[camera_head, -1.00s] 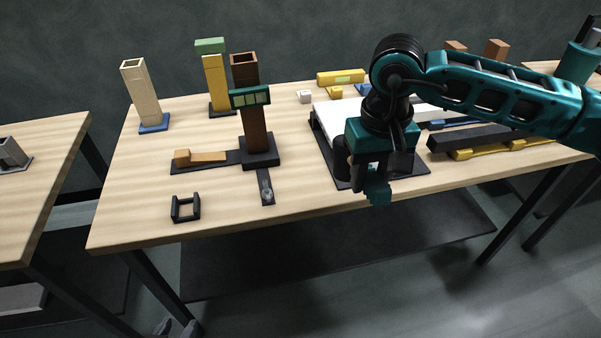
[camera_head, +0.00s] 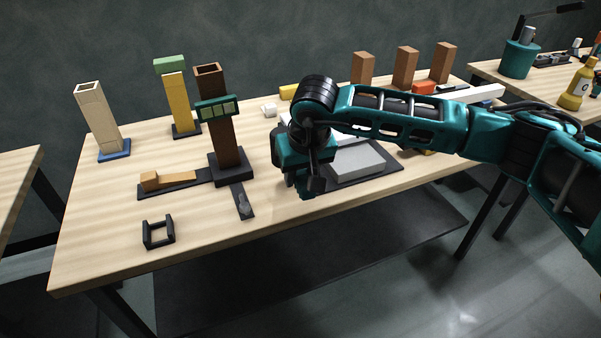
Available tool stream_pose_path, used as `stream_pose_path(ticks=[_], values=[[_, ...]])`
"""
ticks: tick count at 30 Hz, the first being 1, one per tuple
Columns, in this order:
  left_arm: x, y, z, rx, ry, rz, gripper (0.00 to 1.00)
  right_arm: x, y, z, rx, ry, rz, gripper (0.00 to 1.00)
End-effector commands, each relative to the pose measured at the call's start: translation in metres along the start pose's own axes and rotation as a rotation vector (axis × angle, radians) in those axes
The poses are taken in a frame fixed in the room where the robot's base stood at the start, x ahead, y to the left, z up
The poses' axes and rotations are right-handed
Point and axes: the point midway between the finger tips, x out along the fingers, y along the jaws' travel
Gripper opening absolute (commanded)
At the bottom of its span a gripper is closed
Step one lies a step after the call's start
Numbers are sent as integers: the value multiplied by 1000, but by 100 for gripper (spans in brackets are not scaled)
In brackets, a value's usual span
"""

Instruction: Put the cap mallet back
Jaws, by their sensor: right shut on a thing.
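My right gripper (camera_head: 306,190) is at the front left of the dark tray (camera_head: 378,178), with its fingers pointing down. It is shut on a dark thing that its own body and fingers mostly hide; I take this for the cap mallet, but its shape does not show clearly. I cannot tell whether that thing touches the tray. A small black open cradle (camera_head: 159,243) stands empty on the table (camera_head: 110,243) near the front left. My left gripper is out of view.
A tall brown column on a dark base (camera_head: 228,172) carries a green collar (camera_head: 217,108). Cream (camera_head: 97,120) and yellow (camera_head: 175,103) columns stand behind it. A grey block (camera_head: 358,162) lies on the tray. Brown posts (camera_head: 405,68) stand at the back right. The front left is mostly clear.

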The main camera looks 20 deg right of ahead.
Motion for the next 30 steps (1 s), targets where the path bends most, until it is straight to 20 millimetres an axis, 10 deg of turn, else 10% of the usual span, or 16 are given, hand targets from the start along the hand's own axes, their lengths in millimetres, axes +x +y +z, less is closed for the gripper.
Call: stream_pose_path(ticks=[30], values=[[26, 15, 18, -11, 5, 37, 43, 54, 0, 18, 0, 6, -1, 0]])
